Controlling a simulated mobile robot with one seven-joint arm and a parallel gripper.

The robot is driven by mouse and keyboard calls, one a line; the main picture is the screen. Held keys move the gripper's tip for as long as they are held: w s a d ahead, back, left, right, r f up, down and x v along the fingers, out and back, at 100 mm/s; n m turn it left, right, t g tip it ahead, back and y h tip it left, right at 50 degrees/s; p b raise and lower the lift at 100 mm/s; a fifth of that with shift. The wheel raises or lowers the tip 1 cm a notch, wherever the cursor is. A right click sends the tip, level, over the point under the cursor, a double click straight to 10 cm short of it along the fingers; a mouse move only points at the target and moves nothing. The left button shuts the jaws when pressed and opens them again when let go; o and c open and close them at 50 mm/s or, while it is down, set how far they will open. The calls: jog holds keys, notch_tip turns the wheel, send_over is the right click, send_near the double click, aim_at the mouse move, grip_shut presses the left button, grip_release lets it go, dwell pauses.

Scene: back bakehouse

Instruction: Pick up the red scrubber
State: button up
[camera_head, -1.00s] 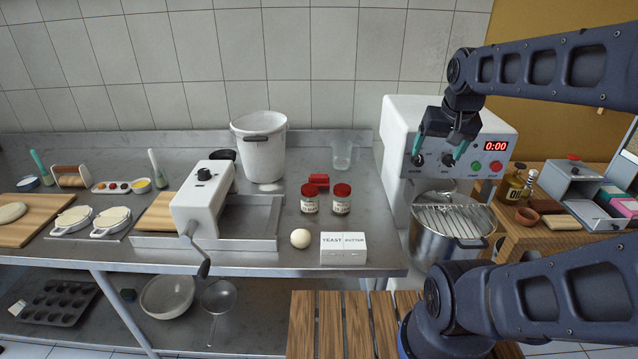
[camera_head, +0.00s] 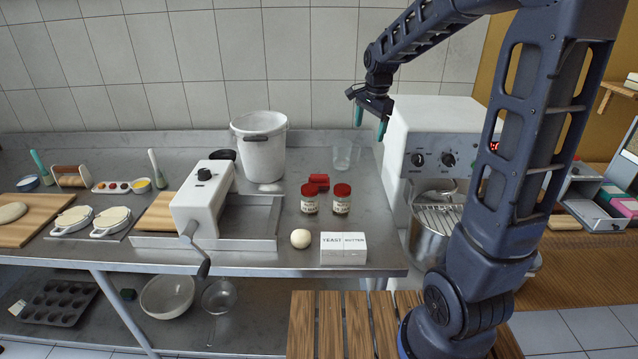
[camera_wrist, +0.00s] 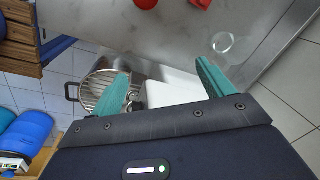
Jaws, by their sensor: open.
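The red scrubber (camera_head: 319,180) is a small red block lying on the steel counter behind two red-lidded jars. The jars partly hide its front in the head view. In the wrist view a piece of it shows at the top edge (camera_wrist: 201,3), cut off by the frame. My gripper (camera_head: 371,128) is open and empty, with teal fingers pointing down. It is in the air to the right of the scrubber and well above the counter, near the white mixer. Both fingers also show apart in the wrist view (camera_wrist: 163,72).
Two red-lidded jars (camera_head: 310,203) (camera_head: 341,204) stand just in front of the scrubber. A clear jug (camera_head: 345,154) stands behind it to the right. The white bucket (camera_head: 262,155) and dough sheeter (camera_head: 203,203) are to the left. The mixer (camera_head: 437,125) stands right of the counter.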

jog(key=w+a+f+m, duration=0.3)
jog(key=w+a+f, duration=0.4)
jog(key=m+g, duration=0.2)
jog(key=m, duration=0.2)
send_near(319, 175)
jog(key=shift+s+a+f+h, duration=0.2)
jog(key=shift+s+a+h, duration=0.1)
jog(key=shift+s, duration=0.15)
jog(key=shift+w+f, duration=0.2)
jog(key=shift+f, duration=5.25)
jog(key=c, duration=1.1)
jog(key=shift+r, duration=0.15)
